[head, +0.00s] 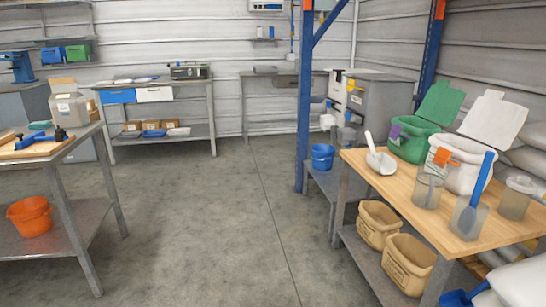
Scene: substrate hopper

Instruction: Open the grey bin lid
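A large dark grey box-like bin (380,100) stands beyond the blue post, right of centre. Its flat top looks closed, and small yellow and orange parts show on its front left side. Its lower part is partly hidden by the post and the wooden table. On that table a green bin (413,140) and a white bin (456,165) stand with their lids raised; the white bin has an orange clip. Neither my left nor my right gripper is in view.
The wooden table (415,193) at right also holds a white scoop (379,160), clear containers and a blue scoop (472,205). Tan bins (408,265) sit on its lower shelf. A blue post (304,110) stands before the grey bin. The middle floor (215,220) is clear.

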